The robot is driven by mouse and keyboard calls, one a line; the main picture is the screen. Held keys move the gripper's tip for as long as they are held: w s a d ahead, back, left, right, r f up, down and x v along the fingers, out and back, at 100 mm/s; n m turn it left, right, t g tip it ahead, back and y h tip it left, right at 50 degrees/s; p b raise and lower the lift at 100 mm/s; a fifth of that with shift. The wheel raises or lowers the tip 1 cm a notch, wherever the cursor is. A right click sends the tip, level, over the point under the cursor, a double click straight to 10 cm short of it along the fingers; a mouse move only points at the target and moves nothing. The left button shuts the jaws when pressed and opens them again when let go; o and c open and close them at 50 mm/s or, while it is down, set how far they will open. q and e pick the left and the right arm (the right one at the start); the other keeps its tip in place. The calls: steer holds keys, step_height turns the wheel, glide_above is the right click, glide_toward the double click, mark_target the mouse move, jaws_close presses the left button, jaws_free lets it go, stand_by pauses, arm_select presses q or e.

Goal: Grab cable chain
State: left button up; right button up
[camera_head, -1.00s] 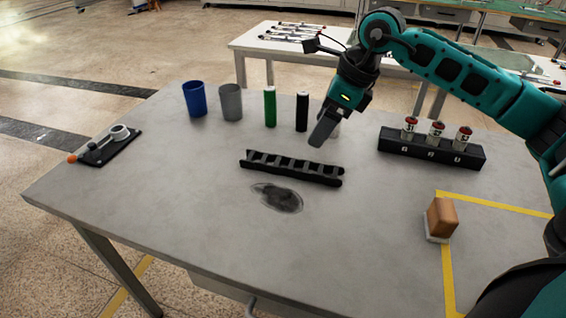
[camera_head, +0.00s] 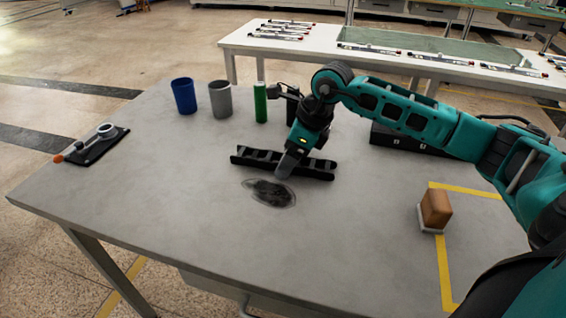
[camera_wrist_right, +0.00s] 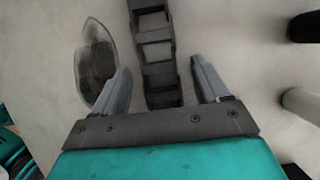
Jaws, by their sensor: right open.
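The black cable chain (camera_head: 257,156) lies flat on the grey table, its links running left to right in the head view. My right gripper (camera_head: 287,168) is lowered over the right half of the chain and hides part of it. In the right wrist view the cable chain (camera_wrist_right: 157,60) runs between the two spread fingers of my right gripper (camera_wrist_right: 160,82). The gripper is open, with a gap on both sides of the chain. Whether the fingers touch the table I cannot tell. My left gripper does not show.
A black rack (camera_head: 385,136) is partly behind my arm. A brown block (camera_head: 436,208) stands at right.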

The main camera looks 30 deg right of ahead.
steer(key=c, duration=0.3)
steer(key=shift+r, duration=0.1)
steer(key=c, duration=0.9)
